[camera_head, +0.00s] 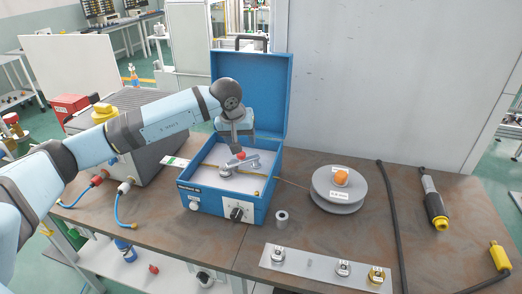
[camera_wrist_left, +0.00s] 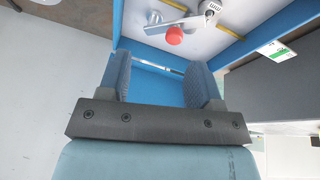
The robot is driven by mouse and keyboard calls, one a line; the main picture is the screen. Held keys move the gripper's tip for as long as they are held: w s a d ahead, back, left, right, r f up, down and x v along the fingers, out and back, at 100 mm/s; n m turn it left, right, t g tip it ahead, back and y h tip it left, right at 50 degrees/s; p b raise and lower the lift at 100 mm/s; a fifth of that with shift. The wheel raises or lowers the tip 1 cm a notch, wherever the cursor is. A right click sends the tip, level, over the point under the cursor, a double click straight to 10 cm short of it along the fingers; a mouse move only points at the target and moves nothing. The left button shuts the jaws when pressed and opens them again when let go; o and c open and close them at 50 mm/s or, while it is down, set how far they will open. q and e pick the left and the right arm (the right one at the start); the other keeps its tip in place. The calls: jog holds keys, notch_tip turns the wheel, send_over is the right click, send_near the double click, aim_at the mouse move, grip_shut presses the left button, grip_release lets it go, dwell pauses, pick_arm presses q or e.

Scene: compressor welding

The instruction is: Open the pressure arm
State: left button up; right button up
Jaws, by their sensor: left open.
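The pressure arm (camera_head: 240,164) is a grey metal lever with a red knob (camera_head: 240,155), lying over the white top plate inside the open blue case (camera_head: 217,211). In the left wrist view the red knob (camera_wrist_left: 174,36) and the metal arm (camera_wrist_left: 192,20) show beyond the fingertips. My left gripper (camera_head: 236,146) hangs from above over the back of the case, close to the knob. Its two fingers (camera_wrist_left: 165,80) are apart with nothing between them. In the head view I cannot tell whether they touch the knob. My right gripper is in neither view.
The raised blue lid (camera_head: 265,90) stands behind my gripper. A grey machine (camera_head: 150,150) stands left of the case. To the right are a spool (camera_head: 338,195) with an orange knob, a small metal cylinder (camera_head: 281,218), a plate with fittings (camera_head: 315,266), a black cable and a torch (camera_head: 434,203).

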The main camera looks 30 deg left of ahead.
pick_arm(q)
jog(key=w+a+r+y, duration=0.1)
jog(key=a+r, duration=0.1)
jog(key=a, duration=0.1)
jog(key=p, duration=0.2)
send_near(243, 161)
jog(key=x, duration=0.4)
jog(key=w+a+x, duration=0.1)
jog(key=x, duration=0.1)
jog(key=shift+w, duration=0.1)
grip_shut()
jog(key=shift+b, duration=0.3)
